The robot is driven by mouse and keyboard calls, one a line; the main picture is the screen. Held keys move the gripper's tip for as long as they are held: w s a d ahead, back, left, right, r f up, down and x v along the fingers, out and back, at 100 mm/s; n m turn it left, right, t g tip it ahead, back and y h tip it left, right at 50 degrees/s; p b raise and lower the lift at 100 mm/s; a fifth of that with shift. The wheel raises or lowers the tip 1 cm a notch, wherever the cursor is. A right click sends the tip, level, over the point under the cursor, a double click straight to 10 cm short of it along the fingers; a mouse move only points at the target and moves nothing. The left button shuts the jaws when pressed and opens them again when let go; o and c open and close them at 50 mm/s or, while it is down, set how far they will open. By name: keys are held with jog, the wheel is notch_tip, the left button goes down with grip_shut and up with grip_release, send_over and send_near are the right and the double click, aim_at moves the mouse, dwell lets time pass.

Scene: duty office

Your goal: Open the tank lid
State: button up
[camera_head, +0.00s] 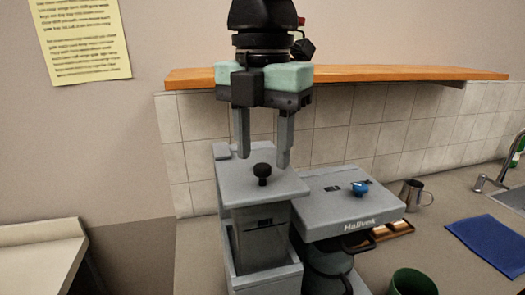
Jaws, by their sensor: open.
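I cannot tell the exact depth between fingers and knob.
The machine's top (345,205) carries a blue knob (359,188). A carafe (330,258) sits below it. A metal pitcher (413,192), blue cloth (490,241) and green cup (412,283) stand or lie to the right. A wooden shelf (400,74) runs behind my gripper.

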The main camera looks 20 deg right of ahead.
jog(key=shift+f, duration=1)
grip_shut()
jog(key=shift+a, duration=0.1)
